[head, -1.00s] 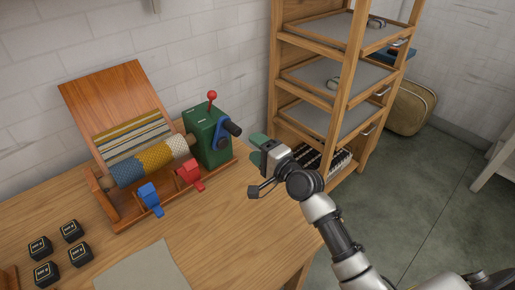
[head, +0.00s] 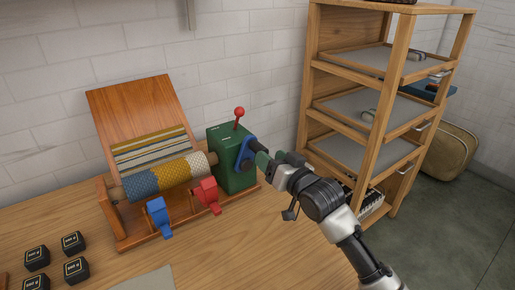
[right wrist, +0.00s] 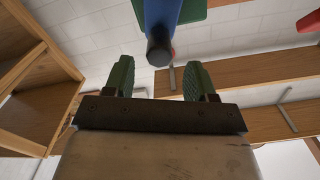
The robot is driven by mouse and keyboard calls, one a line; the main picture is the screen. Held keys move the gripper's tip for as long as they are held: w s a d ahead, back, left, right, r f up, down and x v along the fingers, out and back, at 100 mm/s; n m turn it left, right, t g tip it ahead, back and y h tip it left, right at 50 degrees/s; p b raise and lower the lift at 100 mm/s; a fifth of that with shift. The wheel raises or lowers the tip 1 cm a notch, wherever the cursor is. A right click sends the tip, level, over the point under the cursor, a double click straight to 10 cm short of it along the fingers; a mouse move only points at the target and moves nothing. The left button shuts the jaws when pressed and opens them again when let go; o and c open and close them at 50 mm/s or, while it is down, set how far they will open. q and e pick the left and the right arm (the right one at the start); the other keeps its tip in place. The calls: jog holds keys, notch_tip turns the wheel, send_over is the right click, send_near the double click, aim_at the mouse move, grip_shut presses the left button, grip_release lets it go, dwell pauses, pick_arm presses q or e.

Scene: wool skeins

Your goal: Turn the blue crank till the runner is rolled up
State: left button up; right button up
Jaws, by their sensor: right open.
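The blue crank (head: 244,153) is on the right side of the green gear box (head: 229,172), its dark handle pointing right. The runner (head: 150,147) lies striped on the sloping wooden board, and its blue, yellow and cream part (head: 170,178) goes round the roller. My right gripper (head: 267,160) is at the handle's outer end. In the right wrist view the blue crank (right wrist: 162,12) and dark handle end (right wrist: 159,52) appear ahead, between the lines of the two green fingers of my open right gripper (right wrist: 157,78); contact cannot be told. My left gripper is not in view.
A red-knobbed lever (head: 239,113) stands on the gear box. A blue clamp (head: 159,214) and a red clamp (head: 208,194) sit at the front. Several black blocks (head: 75,268) stand front left. A wooden shelf rack (head: 310,110) stands to the right, close to my arm.

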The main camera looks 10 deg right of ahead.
aim_at(257, 147)
jog(key=x, duration=0.7)
jog(key=shift+d, duration=0.1)
grip_shut()
